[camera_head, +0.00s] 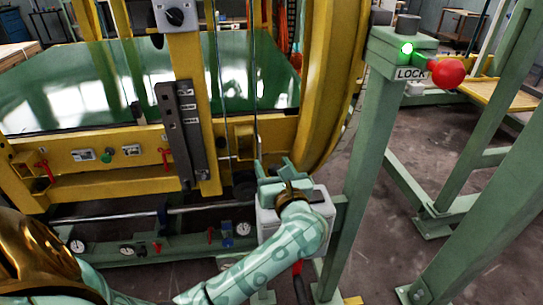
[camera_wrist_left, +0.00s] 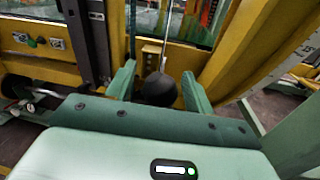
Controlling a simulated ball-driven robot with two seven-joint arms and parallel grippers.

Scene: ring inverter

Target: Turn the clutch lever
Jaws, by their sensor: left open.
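My left gripper (camera_head: 273,168) is open in front of the yellow machine, right of the middle of the head view. In the left wrist view, a black ball knob (camera_wrist_left: 160,90) on a thin rod appears between its two spread fingers. I cannot tell whether the fingers touch the knob or how far off it is. No readable label marks the clutch lever, so I cannot tell whether this knob belongs to it. A red-ball lever (camera_head: 447,73) sticks out beside a LOCK sign at the upper right. My right gripper is not in view.
A pale box (camera_head: 268,222) sits behind my left wrist. A green post (camera_head: 362,165) stands close to its right. The yellow frame (camera_head: 330,90) curves up behind the gripper. A dark slotted bar (camera_head: 182,130) hangs to the left. Gauges and small red handles line the lower left.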

